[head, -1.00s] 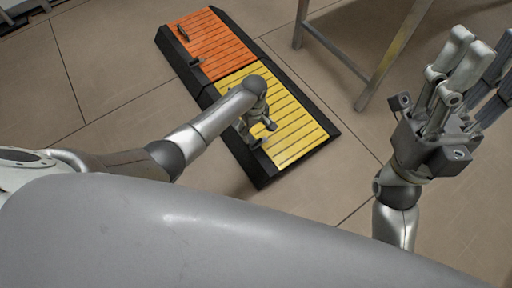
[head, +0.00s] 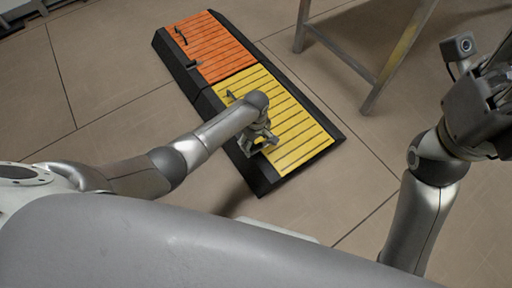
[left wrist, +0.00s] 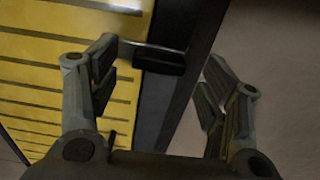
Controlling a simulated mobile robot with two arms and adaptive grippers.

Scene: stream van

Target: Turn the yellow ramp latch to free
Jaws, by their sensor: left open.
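The yellow ramp (head: 290,120) lies on the floor with a black border; its yellow slatted surface also fills the left of the left wrist view (left wrist: 45,75). My left gripper (head: 258,145) is over the ramp's near-left edge. In the left wrist view its fingers (left wrist: 158,68) are spread apart and empty. A dark block with a thin metal bar, which looks like the latch (left wrist: 160,60), shows between and beyond the fingertips at the ramp's border. In the head view my gripper hides it. My right gripper (head: 490,100) is at the right edge, partly cut off.
An orange ramp (head: 212,50) with a handle (head: 180,35) and a dark latch (head: 193,65) adjoins the yellow one. A small handle (head: 230,96) stands on the yellow ramp. A metal stand (head: 385,65) is behind on the right. Tiled floor around is clear.

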